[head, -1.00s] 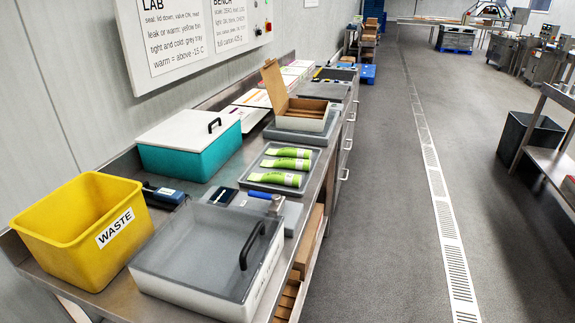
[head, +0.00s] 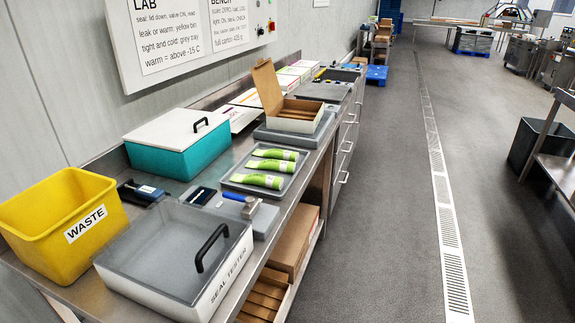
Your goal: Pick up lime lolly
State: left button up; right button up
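Several lime-green lollies in wrappers lie side by side in a grey tray (head: 232,183) on the steel bench in the head view. The nearest lime lolly (head: 258,181) is at the tray's front, a middle one (head: 270,166) lies behind it, and the farthest (head: 275,154) is at the back. Neither of my grippers shows in the head view.
The seal tester (head: 170,250) with a black handle, a yellow waste bin (head: 60,225) and a teal box with white lid (head: 165,160) stand nearby. An open carton (head: 295,113) is behind the tray. A blue-handled tool (head: 240,197) lies in front.

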aim_at(274, 164)
jog(key=i+l+u, duration=0.1)
jog(key=l, duration=0.25)
jog(key=i+l+u, duration=0.1)
jog(key=l, duration=0.25)
jog(key=i+l+u, duration=0.1)
jog(key=i+l, duration=0.15)
jog(key=l, duration=0.15)
jog(key=i+l+u, duration=0.1)
jog(key=l, duration=0.25)
jog(key=i+l+u, duration=0.1)
jog(key=l, duration=0.3)
jog(key=i+l+u, duration=0.1)
jog(key=l, duration=0.3)
